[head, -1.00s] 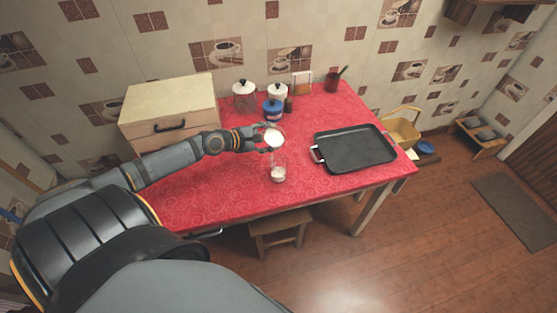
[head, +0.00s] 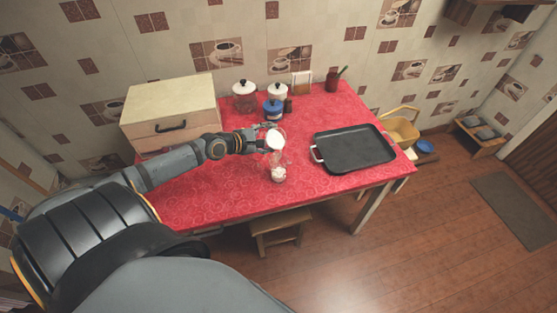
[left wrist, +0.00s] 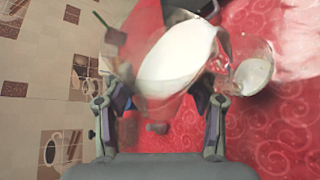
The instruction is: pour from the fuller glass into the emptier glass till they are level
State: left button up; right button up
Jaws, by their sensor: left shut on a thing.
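My left gripper (head: 268,140) is shut on a clear glass of white contents (head: 275,141) and holds it above the table. In the left wrist view the held glass (left wrist: 178,62) lies tilted between the two fingers (left wrist: 160,115), its mouth toward the other glass. The second glass (head: 278,174) stands upright on the red cloth just in front of it, with some white in its bottom. It also shows in the left wrist view (left wrist: 252,72), right of the held glass. The picture is blurred there, and I cannot tell whether anything flows between them. My right gripper is not in view.
A black tray (head: 354,148) lies to the right on the red table (head: 225,190). Lidded jars (head: 244,97), a blue container (head: 273,109) and a dark red cup (head: 332,82) stand behind. A wooden box (head: 170,110) is at the back left. The front of the cloth is clear.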

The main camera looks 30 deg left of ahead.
pick_arm(q)
jog(key=shift+r, duration=0.15)
jog(key=shift+d+p, duration=0.1)
jog(key=shift+p, duration=0.2)
dwell(0.4)
jog(key=shift+s+a, duration=0.1)
jog(key=shift+a, duration=0.2)
jog(key=shift+d, duration=0.1)
dwell(0.6)
jog(key=shift+m+y, duration=0.3)
jog(key=shift+m, duration=0.1)
dwell(0.6)
jog(key=shift+t, duration=0.3)
dwell(0.7)
